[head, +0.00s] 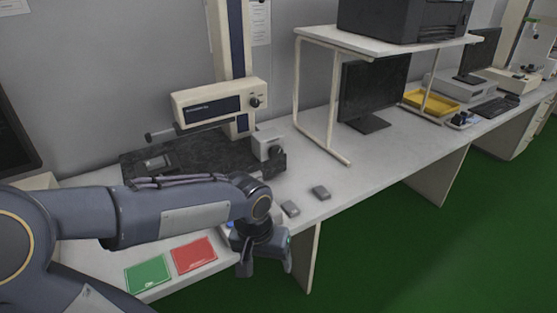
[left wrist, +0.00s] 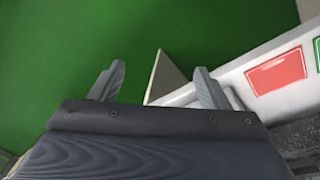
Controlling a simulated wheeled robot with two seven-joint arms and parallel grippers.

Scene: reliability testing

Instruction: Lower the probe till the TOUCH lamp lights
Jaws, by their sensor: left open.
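A height-gauge-like machine with a cream head (head: 218,104) and a blue-striped column (head: 236,40) stands at the back of the bench. A dark knob (head: 255,102) is on the head's right side. A thin probe arm (head: 160,135) sticks out left from under the head, above a black granite plate (head: 195,155). Its tip looks clear of the plate, though the gap is hard to judge. I cannot make out a TOUCH lamp. My left gripper (head: 267,268) is open and empty, pointing down over the bench's front edge; its fingers (left wrist: 160,78) show over the green floor in the left wrist view.
A green card (head: 148,274) and a red card (head: 194,255) lie at the front edge. A shelf frame (head: 335,110) and a monitor (head: 372,90) stand right. My left arm covers part of the bench.

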